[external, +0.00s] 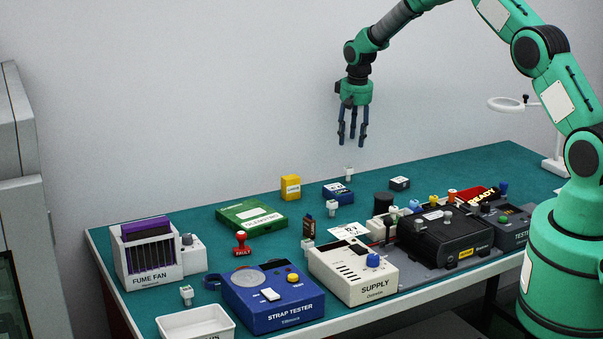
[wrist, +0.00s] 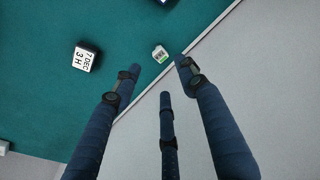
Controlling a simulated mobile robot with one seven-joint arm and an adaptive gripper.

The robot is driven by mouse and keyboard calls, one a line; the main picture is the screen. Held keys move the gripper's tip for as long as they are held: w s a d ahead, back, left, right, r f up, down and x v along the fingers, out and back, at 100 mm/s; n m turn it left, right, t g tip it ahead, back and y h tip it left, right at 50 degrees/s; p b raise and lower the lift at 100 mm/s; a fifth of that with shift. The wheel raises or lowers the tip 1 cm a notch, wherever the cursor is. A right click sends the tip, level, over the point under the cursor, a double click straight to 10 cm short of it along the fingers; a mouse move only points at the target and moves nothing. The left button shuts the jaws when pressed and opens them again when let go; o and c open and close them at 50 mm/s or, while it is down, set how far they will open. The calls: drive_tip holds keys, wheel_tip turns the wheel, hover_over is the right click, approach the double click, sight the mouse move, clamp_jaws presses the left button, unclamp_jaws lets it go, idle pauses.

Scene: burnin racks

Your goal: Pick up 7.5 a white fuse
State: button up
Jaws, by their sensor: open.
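A small white piece (external: 348,173), seemingly a fuse, stands near the back edge of the green table in the external view. In the wrist view what looks like the same white piece (wrist: 160,53) has a green mark on top, too small to read. My gripper (external: 352,143) is open and empty, pointing down, above the table's back edge. In the wrist view its three fingers (wrist: 160,75) are spread, with the white piece below and just past the fingertips.
A black box with a white label (wrist: 87,58) sits near the white piece; it also shows in the external view (external: 400,183). A blue box (external: 338,193) and a yellow box (external: 290,187) are nearby. The wall is close behind the table edge.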

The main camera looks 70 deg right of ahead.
sight(349, 168)
drive_tip(key=f, duration=0.5)
drive_tip(key=d+f, duration=0.1)
drive_tip(key=f, duration=0.2)
drive_tip(key=shift+w, duration=0.4)
drive_tip(key=shift+f, duration=0.2)
drive_tip(key=shift+w+d+f, duration=0.15)
drive_tip(key=shift+d+f, duration=0.05)
drive_tip(key=shift+f, duration=1)
drive_tip(key=shift+w+d+f, duration=0.1)
drive_tip(key=shift+d+f, duration=0.1)
drive_tip(key=shift+f, duration=1)
clamp_jaws()
